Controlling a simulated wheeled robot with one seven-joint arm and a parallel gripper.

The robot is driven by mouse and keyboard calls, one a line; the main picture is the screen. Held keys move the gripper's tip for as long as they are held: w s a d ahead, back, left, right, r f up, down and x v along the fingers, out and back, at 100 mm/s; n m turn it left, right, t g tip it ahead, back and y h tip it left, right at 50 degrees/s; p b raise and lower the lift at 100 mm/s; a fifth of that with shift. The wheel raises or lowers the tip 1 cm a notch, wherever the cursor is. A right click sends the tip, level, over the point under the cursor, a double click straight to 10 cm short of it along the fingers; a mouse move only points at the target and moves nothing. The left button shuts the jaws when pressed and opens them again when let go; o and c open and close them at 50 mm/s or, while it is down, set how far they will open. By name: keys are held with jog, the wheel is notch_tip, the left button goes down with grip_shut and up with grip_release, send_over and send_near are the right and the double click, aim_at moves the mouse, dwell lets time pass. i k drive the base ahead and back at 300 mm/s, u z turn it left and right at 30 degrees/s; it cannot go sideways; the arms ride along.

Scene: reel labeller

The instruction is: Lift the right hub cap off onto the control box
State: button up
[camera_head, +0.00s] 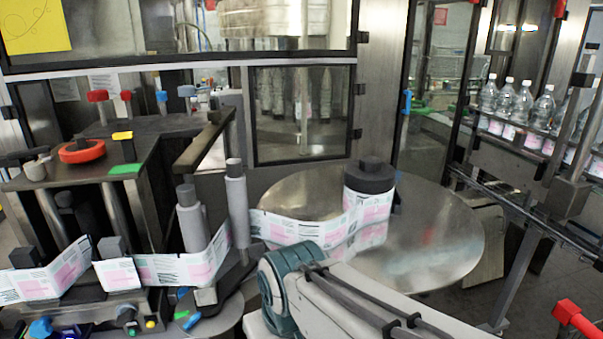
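The right hub cap (370,176) is a black stepped disc with a small knob on top. It sits on the label reel (368,218), which stands on the round steel table (437,232). The dark box with knobs and a yellow button at the lower left, which looks like the control box (105,307), is partly hidden behind the label strip. My arm, with a teal joint and pale link, crosses the bottom centre in front of the round table. My gripper is not in view.
The label strip (285,228) runs left from the reel past grey rollers (237,205). A dark metal cabinet (150,140) at left carries a red ring (82,151) and a green piece (125,169). Bottles (522,105) stand on a conveyor at right. The round table's right side is clear.

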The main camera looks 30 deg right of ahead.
aim_at(367, 175)
jog(key=u, duration=1.5)
jog(key=k, duration=1)
jog(key=z, duration=1.85)
jog(key=i, duration=0.35)
jog(key=z, duration=0.1)
